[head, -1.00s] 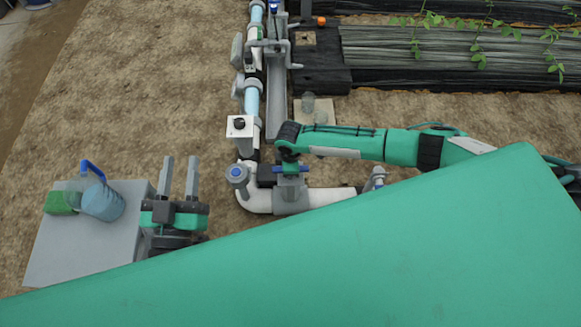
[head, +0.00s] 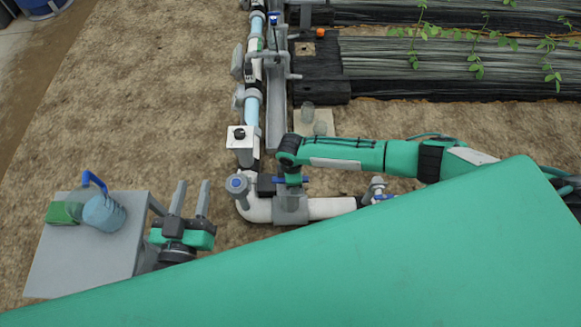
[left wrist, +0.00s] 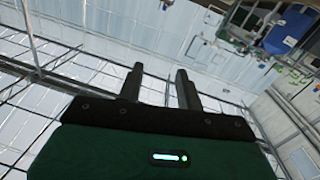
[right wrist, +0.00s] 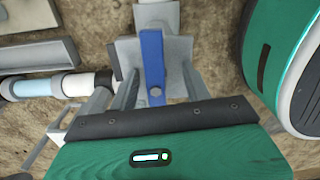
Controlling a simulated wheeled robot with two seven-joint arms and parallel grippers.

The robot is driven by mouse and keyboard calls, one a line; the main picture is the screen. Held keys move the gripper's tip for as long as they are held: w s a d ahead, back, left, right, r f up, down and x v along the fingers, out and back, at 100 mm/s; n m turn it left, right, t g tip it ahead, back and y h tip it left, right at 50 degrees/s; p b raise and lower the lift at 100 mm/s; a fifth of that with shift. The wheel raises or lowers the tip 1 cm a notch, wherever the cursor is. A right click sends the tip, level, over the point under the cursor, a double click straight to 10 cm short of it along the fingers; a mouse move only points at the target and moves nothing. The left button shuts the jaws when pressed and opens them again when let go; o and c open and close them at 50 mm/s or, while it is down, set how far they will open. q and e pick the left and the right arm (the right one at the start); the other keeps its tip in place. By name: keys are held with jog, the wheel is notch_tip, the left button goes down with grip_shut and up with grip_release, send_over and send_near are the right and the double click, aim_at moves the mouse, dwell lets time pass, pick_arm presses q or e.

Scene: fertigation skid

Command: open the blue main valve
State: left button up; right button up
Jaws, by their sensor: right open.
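A blue lever handle (right wrist: 152,62), which I take to be the main valve's, shows in the right wrist view on a grey valve body. It stands upright in that picture, between the fingers of my right gripper (right wrist: 158,92), which are spread with gaps beside it. In the head view the blue lever (head: 304,180) lies crosswise under my right wrist, above the grey fitting (head: 290,210) on the white pipe; the right fingertips are hidden there. My left gripper (head: 190,199) is open and empty beside the grey table; its spread fingers (left wrist: 158,86) also show in the left wrist view.
A grey table (head: 85,260) at left bears a blue-handled jug (head: 103,213) and a green block (head: 64,212). A blue-capped fitting (head: 237,184) stands at the pipe bend. Bare soil lies left of the pipes.

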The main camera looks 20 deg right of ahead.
pick_arm(q)
jog(key=s+f+g+p, duration=0.2)
jog(key=s+f+g, duration=0.15)
jog(key=f, duration=0.25)
pick_arm(e)
jog(key=shift+w+a+r, duration=0.1)
jog(key=shift+r, duration=0.5)
jog(key=shift+w+a+r, duration=0.1)
jog(key=shift+r, duration=0.75)
notch_tip(320, 180, up, 2)
jog(key=p, duration=0.2)
jog(key=shift+r+p, duration=0.2)
jog(key=shift+p, duration=0.2)
notch_tip(320, 180, up, 2)
jog(key=shift+w+r+p, duration=0.1)
jog(key=shift+r+p, duration=0.05)
jog(key=shift+p, duration=1.1)
notch_tip(320, 180, up, 2)
jog(key=shift+p, duration=1.05)
jog(key=shift+r, duration=0.1)
pick_arm(q)
jog(key=s+a+f+g+y, duration=0.2)
jog(key=s+a+g+y, duration=0.3)
jog(key=a+g, duration=0.4)
jog(key=shift+a+n+g+y, duration=0.3)
jog(key=shift+a+g, duration=0.05)
jog(key=shift+a, duration=0.7)
jog(key=shift+s+f, duration=0.1)
